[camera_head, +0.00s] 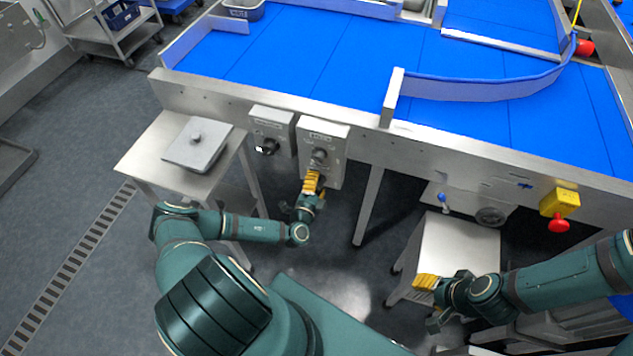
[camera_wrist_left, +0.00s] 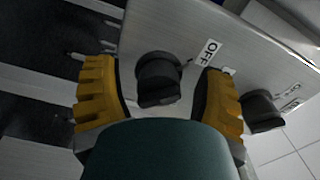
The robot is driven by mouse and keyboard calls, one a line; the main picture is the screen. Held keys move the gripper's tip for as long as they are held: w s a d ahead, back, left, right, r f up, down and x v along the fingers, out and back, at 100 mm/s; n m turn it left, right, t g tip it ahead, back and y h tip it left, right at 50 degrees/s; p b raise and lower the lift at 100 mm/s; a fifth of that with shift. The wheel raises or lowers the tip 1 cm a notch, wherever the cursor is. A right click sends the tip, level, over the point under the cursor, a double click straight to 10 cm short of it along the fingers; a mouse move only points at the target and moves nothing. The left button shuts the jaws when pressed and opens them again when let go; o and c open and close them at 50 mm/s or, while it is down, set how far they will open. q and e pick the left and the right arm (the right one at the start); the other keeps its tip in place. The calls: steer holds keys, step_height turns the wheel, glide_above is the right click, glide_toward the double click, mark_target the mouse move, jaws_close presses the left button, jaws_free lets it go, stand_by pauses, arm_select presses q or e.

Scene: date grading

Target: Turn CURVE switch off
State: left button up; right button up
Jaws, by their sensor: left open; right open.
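Two grey switch boxes hang on the conveyor's front side: a left box (camera_head: 272,123) with a black knob (camera_head: 268,147), and a right box (camera_head: 324,133) with a dark knob (camera_head: 319,156). Their labels are too small to read, so I cannot tell which is CURVE. My left gripper (camera_head: 311,182) is open at the lower part of the right box. In the left wrist view, a black knob (camera_wrist_left: 158,78) sits between the open yellow fingers, beside an OFF label (camera_wrist_left: 207,52). Another black knob (camera_wrist_left: 263,110) is right of the fingers. My right gripper (camera_head: 425,283) is open and empty.
The blue conveyor (camera_head: 300,60) fills the back. A small steel table (camera_head: 150,165) with a grey lidded item (camera_head: 197,147) stands left of the boxes. A yellow box with a red emergency button (camera_head: 559,224) is at the right. A steel stand (camera_head: 455,250) is near my right gripper.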

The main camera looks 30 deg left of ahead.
arm_select(q)
steer(key=shift+s, duration=0.1)
steer(key=v, duration=1.1)
steer(key=shift+s, duration=0.4)
steer(key=shift+d, duration=0.1)
